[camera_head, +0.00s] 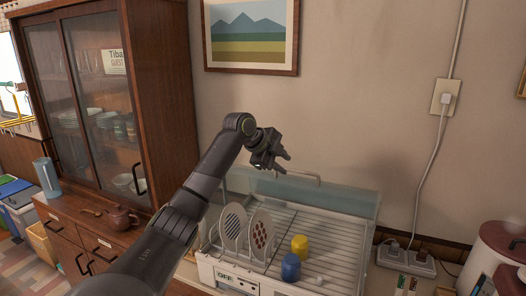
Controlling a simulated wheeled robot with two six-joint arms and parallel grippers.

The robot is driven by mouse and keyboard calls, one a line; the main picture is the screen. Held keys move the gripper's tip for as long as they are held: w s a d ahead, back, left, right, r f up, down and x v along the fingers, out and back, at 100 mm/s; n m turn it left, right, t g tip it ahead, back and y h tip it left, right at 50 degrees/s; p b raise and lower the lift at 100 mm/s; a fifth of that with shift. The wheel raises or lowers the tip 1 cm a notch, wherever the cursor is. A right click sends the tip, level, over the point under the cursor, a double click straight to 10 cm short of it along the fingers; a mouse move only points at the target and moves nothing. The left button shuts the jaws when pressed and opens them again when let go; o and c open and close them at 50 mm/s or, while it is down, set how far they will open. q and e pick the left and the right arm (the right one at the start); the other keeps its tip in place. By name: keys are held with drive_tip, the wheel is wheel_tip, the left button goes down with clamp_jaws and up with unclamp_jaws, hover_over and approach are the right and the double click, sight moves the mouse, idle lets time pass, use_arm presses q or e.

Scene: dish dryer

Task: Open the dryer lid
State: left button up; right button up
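The dish dryer (228,272) is a white box with a wire rack, standing below the wall picture. Its clear bluish lid (345,198) stands raised along the back edge, leaving the rack uncovered from the front. A pale handle (300,176) runs along the lid's upper edge. My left gripper (284,164) is above the back left of the dryer, just left of the handle and close to it. Its fingers are apart with nothing visible between them. I cannot tell whether it touches the handle. My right gripper is not in view.
Two plates (233,227), a yellow cup (300,246) and a blue cup (291,267) are in the rack. A power strip (406,260) lies right of the dryer. A wooden cabinet (160,95) rises at left.

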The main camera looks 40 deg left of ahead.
use_arm(q)
drive_tip(key=b+v, duration=0.2)
drive_tip(key=v, duration=0.8)
drive_tip(key=shift+r, duration=0.2)
drive_tip(key=shift+d, duration=0.1)
drive_tip(key=shift+s+f, duration=0.1)
